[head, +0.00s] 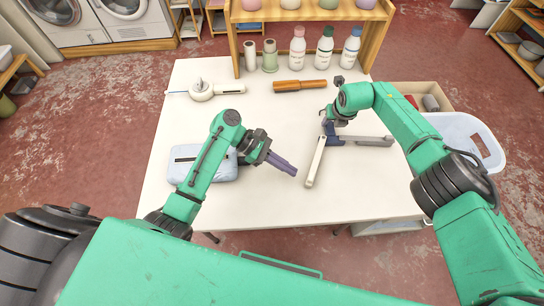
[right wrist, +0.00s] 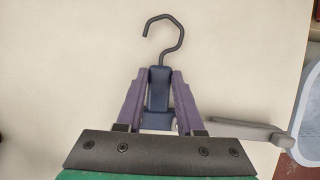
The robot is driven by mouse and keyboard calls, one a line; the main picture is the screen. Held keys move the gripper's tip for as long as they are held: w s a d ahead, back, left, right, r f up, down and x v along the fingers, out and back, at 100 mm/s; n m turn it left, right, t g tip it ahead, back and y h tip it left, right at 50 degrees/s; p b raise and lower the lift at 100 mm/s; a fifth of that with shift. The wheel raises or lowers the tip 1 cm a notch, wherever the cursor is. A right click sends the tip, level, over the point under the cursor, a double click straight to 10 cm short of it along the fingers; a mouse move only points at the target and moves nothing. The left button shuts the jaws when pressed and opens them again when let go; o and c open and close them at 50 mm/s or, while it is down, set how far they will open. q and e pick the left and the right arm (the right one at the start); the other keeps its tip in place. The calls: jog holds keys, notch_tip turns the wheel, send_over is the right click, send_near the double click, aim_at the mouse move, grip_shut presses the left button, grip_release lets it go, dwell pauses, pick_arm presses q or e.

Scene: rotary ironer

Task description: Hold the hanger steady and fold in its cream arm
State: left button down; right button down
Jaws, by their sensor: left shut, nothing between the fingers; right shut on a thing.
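The folding hanger lies on the white table with a dark blue hub (head: 335,140), a cream arm (head: 315,163) pointing to the table's front and a grey arm (head: 370,141) pointing right. My right gripper (head: 328,125) is shut on the hub. In the right wrist view the purple fingers (right wrist: 158,100) flank the blue hub (right wrist: 158,88), and the dark hook (right wrist: 163,38) stands out beyond them. The grey arm also shows there (right wrist: 245,130); the cream arm is mostly hidden. My left gripper (head: 293,171) is shut and empty, a small gap left of the cream arm.
A pale blue pack (head: 215,172) lies beneath my left arm. A white tool (head: 202,92) and a wooden-handled item (head: 300,86) lie toward the back, before a wooden shelf with bottles (head: 325,47). A white basket (head: 470,140) stands off the right edge. The table's front middle is clear.

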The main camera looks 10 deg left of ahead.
pick_arm(q)
jog(key=shift+s+d, duration=0.15)
jog(key=shift+d, duration=1.35)
jog(key=shift+s+d, duration=0.15)
jog(key=shift+d, duration=0.25)
jog(key=d+n+t, duration=0.1)
jog(key=d, duration=0.1)
jog(key=d+n+t, duration=0.1)
jog(key=d, duration=0.1)
jog(key=d+n+t, duration=0.1)
jog(key=d, duration=0.1)
jog(key=shift+s+r+n+t, duration=0.1)
jog(key=shift+s+n+t, duration=0.2)
jog(key=shift+s, duration=0.1)
jog(key=shift+w, duration=0.1)
jog(key=shift+a, duration=0.1)
